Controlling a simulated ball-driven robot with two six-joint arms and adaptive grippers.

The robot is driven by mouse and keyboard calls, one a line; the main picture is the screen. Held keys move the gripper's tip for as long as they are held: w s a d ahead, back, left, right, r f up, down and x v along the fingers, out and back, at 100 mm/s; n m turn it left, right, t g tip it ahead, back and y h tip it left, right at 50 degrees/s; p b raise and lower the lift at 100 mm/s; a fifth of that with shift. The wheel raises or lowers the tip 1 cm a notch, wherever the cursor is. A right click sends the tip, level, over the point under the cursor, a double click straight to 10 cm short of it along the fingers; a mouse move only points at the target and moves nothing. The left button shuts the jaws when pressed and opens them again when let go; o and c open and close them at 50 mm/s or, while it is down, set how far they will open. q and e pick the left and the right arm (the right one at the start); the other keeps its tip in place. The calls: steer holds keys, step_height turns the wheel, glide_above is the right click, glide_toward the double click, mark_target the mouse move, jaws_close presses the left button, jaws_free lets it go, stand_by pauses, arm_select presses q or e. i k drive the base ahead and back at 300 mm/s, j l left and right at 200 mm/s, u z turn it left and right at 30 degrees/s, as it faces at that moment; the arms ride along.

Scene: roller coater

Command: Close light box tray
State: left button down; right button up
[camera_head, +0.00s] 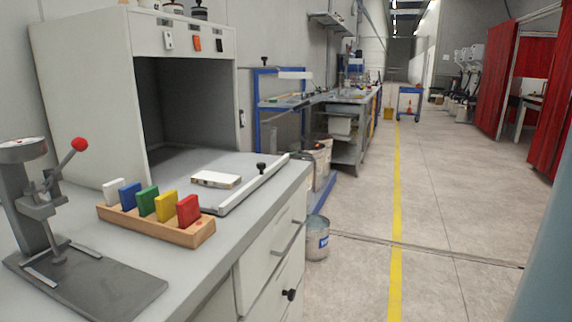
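The light box (84,90) is a pale grey cabinet with a dark open front, standing on the workbench at the left. Its tray (188,164) appears pulled out of the opening over the bench top. A pale bar (250,187) with a black knob (261,165) runs along the tray's front edge. Neither of my grippers is in view.
A wooden rack (155,227) with several coloured chips stands in front of the box. A grey press (45,215) with a red-knobbed lever stands at left. Bench drawers (270,262) face right. A bucket (316,238) sits on the floor; the aisle with a yellow line (396,220) is clear.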

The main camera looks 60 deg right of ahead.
mark_target(175, 173)
steer(key=z, duration=1.3)
